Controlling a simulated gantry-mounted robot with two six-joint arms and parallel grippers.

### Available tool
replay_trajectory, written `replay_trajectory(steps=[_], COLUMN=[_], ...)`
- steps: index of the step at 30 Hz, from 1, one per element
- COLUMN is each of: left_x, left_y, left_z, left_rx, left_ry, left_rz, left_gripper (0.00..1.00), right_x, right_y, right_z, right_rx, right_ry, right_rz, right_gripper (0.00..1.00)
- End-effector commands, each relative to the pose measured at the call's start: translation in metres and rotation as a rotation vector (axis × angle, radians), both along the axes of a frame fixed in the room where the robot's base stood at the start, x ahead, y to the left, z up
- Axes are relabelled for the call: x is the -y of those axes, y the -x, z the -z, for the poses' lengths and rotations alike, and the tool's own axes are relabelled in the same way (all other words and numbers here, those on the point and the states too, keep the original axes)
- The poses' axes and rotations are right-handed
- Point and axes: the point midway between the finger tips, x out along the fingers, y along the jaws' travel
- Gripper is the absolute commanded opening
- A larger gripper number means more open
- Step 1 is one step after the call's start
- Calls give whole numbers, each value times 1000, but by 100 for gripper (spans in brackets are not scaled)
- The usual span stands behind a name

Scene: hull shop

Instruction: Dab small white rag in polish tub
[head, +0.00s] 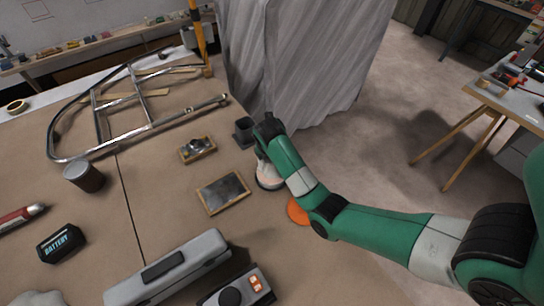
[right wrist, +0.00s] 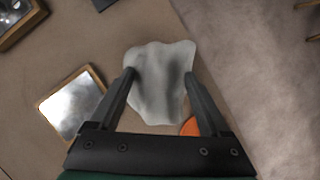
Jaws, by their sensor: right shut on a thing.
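My right gripper (right wrist: 160,85) is shut on a white rag (right wrist: 160,88), which spreads out below and between the fingers. In the head view my right gripper (head: 266,134) is over the table's right part, partly hidden by its own wrist. A pale shape with a dark rounded lower edge (head: 269,180) shows just beneath it. I cannot tell whether this is only the rag or also a tub under it. A round can with a grey top (head: 84,174) stands at the left; I cannot tell if it is the polish tub. My left gripper is not in view.
An orange disc (head: 298,211) lies near the table edge. Beside the rag are a framed plate (head: 224,194), a second small plate with metal fittings (head: 197,149) and a dark open box (head: 243,132). A metal rail frame (head: 140,105) lies behind. A grey case (head: 168,272) is in front.

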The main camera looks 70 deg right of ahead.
Motion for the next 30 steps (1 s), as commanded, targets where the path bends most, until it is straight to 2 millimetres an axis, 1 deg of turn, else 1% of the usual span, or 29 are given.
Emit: replay_trajectory(steps=[1,3,6,10,14,30], left_x=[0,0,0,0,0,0], left_y=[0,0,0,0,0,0], left_z=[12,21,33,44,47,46], left_rx=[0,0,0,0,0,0], left_ry=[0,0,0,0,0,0], left_rz=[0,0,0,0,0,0], left_gripper=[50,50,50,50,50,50], right_x=[0,0,0,0,0,0], right_y=[0,0,0,0,0,0], right_z=[12,21,34,45,48,47], right_rx=[0,0,0,0,0,0], right_ry=[0,0,0,0,0,0], right_rz=[0,0,0,0,0,0], right_gripper=[36,36,36,36,36,36])
